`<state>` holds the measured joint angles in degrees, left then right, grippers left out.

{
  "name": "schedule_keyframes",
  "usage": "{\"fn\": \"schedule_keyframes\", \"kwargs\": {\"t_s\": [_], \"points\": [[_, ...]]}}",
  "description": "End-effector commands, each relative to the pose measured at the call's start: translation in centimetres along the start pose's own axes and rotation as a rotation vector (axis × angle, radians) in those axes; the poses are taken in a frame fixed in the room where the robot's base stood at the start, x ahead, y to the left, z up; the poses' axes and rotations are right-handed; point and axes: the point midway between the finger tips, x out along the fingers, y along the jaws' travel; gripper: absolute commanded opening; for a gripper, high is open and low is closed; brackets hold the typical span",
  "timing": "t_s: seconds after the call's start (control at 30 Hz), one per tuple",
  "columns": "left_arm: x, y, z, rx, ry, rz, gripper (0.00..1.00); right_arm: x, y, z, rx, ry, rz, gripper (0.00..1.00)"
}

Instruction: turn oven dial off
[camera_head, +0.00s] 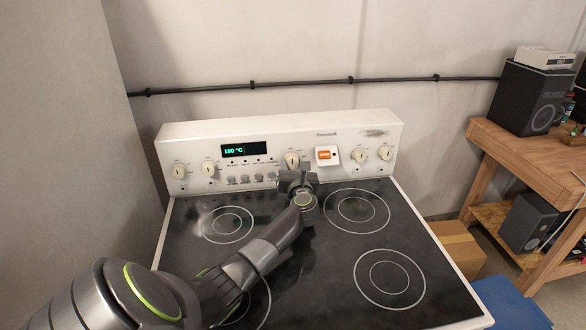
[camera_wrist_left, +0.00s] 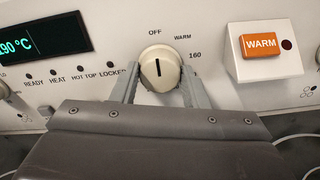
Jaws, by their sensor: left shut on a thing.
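The cream oven dial (camera_head: 292,158) is on the stove's back panel, right of the display. In the left wrist view, the dial (camera_wrist_left: 159,67) has its dark mark upright, pointing up toward the printed OFF. WARM and 160 are printed to the right of OFF. My left gripper (camera_head: 296,174) reaches across the cooktop to the panel. Its fingers (camera_wrist_left: 160,80) are on either side of the dial, shut on it. The green display (camera_head: 244,149) reads about 190 °C. My right gripper is not in view.
An orange WARM switch (camera_head: 324,155) sits just right of the dial. Other knobs (camera_head: 209,168) line the panel on both sides. The black cooktop (camera_head: 325,255) is clear apart from my arm. A wooden workbench (camera_head: 520,165) with speakers stands at right.

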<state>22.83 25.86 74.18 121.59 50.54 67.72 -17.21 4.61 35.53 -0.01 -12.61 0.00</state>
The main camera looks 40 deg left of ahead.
Motion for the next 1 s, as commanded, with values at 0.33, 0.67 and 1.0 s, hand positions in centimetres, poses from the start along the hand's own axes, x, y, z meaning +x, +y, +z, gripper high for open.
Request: {"fn": "schedule_keyframes", "kwargs": {"t_s": [0.33, 0.67, 1.0], "points": [[-0.1, -0.1, -0.4, -0.005, 0.008, -0.001, 0.45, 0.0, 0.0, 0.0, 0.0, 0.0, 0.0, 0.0], [0.0, 0.0, -0.1, -0.003, 0.003, 0.0, 0.63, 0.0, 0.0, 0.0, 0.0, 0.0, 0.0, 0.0], [-2.8, 0.0, 0.3, -0.004, 0.004, -0.002, 0.63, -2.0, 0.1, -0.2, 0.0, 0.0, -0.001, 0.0]]}}
